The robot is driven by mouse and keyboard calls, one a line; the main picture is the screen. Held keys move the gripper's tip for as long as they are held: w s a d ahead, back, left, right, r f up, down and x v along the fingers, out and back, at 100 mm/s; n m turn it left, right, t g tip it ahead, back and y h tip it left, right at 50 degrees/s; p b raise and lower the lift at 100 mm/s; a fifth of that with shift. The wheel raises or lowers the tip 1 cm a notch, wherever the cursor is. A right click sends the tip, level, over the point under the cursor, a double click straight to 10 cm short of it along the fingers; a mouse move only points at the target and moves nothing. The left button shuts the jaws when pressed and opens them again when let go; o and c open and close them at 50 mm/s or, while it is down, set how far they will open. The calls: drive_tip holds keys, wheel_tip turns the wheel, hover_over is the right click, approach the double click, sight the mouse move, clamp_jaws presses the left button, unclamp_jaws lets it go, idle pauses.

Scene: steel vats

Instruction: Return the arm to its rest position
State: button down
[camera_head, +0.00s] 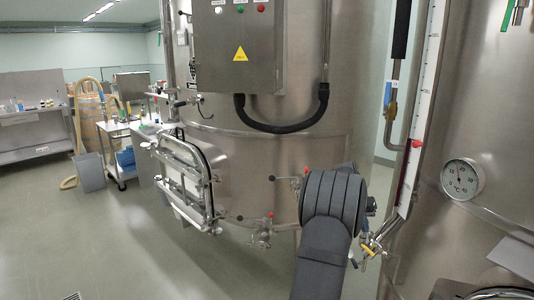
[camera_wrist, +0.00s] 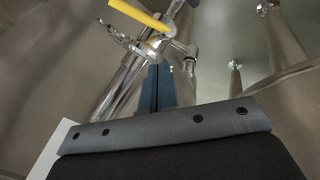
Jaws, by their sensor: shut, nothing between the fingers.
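My gripper (camera_wrist: 158,70) shows in the wrist view as two blue fingers side by side, shut with nothing between them. A valve with a yellow handle (camera_wrist: 138,14) and steel pipework is beyond the fingertips, higher in that view. I cannot tell how wide the gap to it is. The yellow-handled valve (camera_head: 371,244) shows just right of the arm.
A steel vat (camera_head: 300,150) with a control box (camera_head: 238,45) and an open hatch door (camera_head: 183,180) stands behind the arm. Another vat with a dial thermometer (camera_head: 462,179) is close on the right. Open floor (camera_head: 130,250) lies to the left.

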drive_tip(key=w+a+r, duration=0.1)
drive_tip(key=a+r, duration=0.1)
drive_tip(key=w+a+r, duration=0.1)
drive_tip(key=a, duration=0.1)
drive_tip(key=shift+w+r, duration=0.15)
drive_tip(key=shift+r, duration=0.25)
